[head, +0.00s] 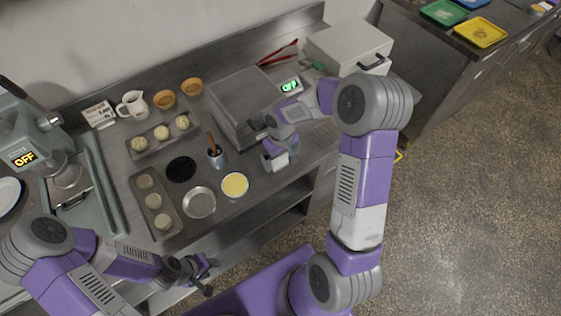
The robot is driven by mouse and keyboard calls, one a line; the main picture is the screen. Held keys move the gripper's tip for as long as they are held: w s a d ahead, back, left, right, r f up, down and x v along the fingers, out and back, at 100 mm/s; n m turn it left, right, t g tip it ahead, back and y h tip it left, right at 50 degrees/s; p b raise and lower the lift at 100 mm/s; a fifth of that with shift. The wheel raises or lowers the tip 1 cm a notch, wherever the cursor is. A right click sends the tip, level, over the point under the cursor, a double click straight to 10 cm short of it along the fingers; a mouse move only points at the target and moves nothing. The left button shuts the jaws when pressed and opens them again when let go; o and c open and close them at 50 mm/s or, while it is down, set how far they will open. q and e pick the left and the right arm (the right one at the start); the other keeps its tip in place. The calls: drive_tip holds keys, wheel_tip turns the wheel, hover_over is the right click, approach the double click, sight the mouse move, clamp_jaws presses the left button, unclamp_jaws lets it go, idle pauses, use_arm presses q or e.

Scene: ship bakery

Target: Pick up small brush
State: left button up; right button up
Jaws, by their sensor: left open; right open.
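A small brush (212,143) with a brown handle stands tilted in a small metal cup (217,159) on the steel counter. Its lower end is hidden inside the cup. My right gripper (277,165) is open, pointing down over the counter to the right of the cup and apart from the brush. A pale part shows at its fingers; I cannot tell whether it belongs to the gripper. My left gripper (206,276) is open and empty at the counter's front edge, below the cup in the picture.
Near the cup are a black round dish (181,169), a metal bowl (200,203) and a yellow-filled dish (235,186). Dough trays (176,222) (157,143) lie left. A steel box (238,92) stands behind, beside a green-lit scale (290,86). A machine (25,125) stands far left.

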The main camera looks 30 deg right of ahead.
sight(281, 159)
drive_tip(key=shift+f, duration=0.2)
drive_tip(key=c, duration=0.9)
drive_tip(key=shift+o, duration=0.2)
drive_tip(key=shift+r, duration=0.15)
wheel_tip(281, 159, up, 10)
drive_tip(key=p, duration=0.1)
